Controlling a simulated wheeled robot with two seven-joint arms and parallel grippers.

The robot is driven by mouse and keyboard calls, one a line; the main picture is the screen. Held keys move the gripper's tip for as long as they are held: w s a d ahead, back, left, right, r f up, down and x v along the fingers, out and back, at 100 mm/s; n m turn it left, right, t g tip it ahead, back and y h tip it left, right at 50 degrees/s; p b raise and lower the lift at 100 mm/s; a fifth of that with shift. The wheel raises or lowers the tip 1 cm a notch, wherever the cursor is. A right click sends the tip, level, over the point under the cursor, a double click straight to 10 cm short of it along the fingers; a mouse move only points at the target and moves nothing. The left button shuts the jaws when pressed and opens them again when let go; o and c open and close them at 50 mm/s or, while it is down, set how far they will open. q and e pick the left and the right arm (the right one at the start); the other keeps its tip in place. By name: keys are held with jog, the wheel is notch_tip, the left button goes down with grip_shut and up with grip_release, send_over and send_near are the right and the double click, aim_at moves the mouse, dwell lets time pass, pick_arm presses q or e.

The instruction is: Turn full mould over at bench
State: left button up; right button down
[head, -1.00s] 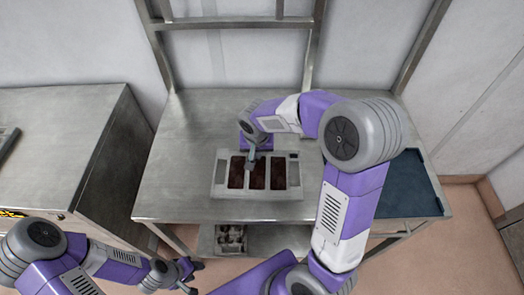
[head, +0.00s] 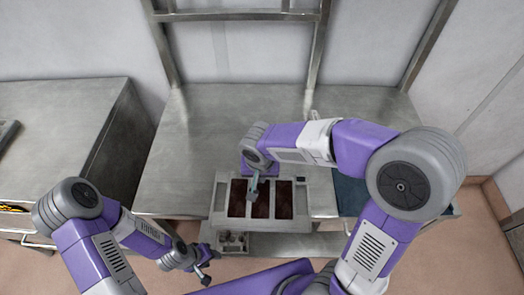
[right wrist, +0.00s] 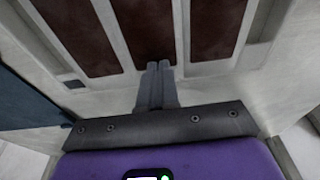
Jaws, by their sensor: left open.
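The full mould (head: 221,200) is a pale grey frame with several long cavities of dark brown filling, facing up. In the head view its near edge overlaps the bench's (head: 190,130) front edge; I cannot tell whether it is raised or overhanging. My right gripper (head: 253,192) reaches in from the far side, its fingers close together at the mould's far rim. The right wrist view shows the fingers (right wrist: 157,82) against the mould's pale rim (right wrist: 105,98); the grip itself is partly hidden. My left gripper (head: 203,267) is open and empty, low before the bench, left of the mould.
A dark blue tray (head: 350,197) lies at the bench's right end, partly behind my right arm. A small box with contents (head: 232,241) stands on the lower shelf. Another metal bench (head: 50,140) is at left. The bench top's left and back are clear.

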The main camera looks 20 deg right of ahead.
aim_at(261, 221)
jog(key=shift+s+d+r+p, duration=0.1)
jog(key=shift+s+r+p, duration=0.05)
jog(key=shift+r+p, duration=0.2)
jog(key=shift+f, duration=0.1)
jog(key=s+a, duration=0.1)
jog(key=s, duration=0.2)
jog(key=s+a, duration=0.1)
jog(key=s, duration=0.3)
jog(key=s+a, duration=0.1)
jog(key=s, duration=0.3)
jog(key=shift+s+a+b, duration=0.25)
jog(key=shift+a+b, duration=0.1)
jog(key=shift+s, duration=0.1)
